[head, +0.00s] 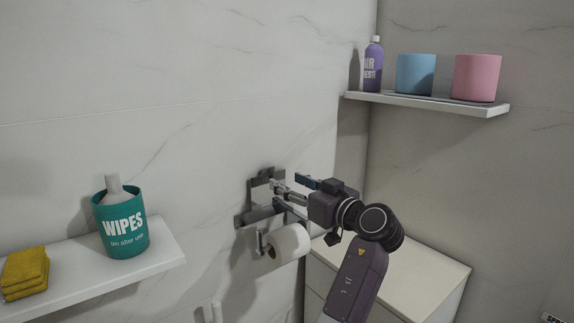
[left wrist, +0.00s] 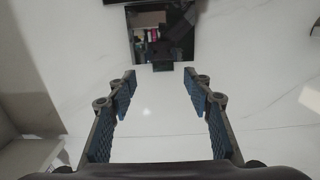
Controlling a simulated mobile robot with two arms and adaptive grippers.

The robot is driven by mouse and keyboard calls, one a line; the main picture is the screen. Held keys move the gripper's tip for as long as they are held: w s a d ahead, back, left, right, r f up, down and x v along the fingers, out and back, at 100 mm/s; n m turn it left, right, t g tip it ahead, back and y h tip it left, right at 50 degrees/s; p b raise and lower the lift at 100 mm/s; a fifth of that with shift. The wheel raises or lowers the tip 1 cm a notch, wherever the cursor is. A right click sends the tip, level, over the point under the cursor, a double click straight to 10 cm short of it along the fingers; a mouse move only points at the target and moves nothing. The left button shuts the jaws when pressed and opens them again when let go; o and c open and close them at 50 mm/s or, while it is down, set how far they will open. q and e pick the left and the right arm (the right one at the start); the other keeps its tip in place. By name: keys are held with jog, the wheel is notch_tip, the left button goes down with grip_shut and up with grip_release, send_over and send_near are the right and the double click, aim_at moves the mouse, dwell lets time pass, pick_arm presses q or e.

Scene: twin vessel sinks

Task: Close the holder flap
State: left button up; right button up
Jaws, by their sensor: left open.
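The metal holder (head: 243,218) is fixed to the marbled wall, with a white paper roll (head: 288,243) hanging on its bar below. My left gripper (head: 288,188) is open and empty, in front of the holder and above the roll. In the left wrist view, a mirror-like dark panel (left wrist: 148,20) lies beyond the open fingers (left wrist: 159,77). I cannot tell whether a finger touches it. My right gripper is not in view.
A shelf (head: 165,254) at the lower left holds a teal wipes tub (head: 124,240) and yellow sponges (head: 26,272). A white cabinet (head: 435,272) stands below my arm. A corner shelf (head: 430,102) holds a purple bottle (head: 373,66), a blue cup (head: 415,74) and a pink cup (head: 477,78).

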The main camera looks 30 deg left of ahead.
aim_at(269, 168)
pick_arm(q)
jog(key=a, duration=0.2)
jog(key=w+a+r, duration=0.1)
jog(key=a, duration=0.1)
jog(key=w+a, duration=0.1)
jog(key=a, duration=0.1)
jog(key=shift+r+b, duration=0.2)
jog(key=shift+b, duration=0.1)
jog(key=shift+w+a, duration=0.25)
jog(key=shift+a, duration=0.4)
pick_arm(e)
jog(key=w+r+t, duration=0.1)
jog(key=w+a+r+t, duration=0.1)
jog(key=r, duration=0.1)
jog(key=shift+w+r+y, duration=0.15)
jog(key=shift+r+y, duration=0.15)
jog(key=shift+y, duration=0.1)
pick_arm(q)
jog(key=shift+c, duration=0.5)
grip_shut()
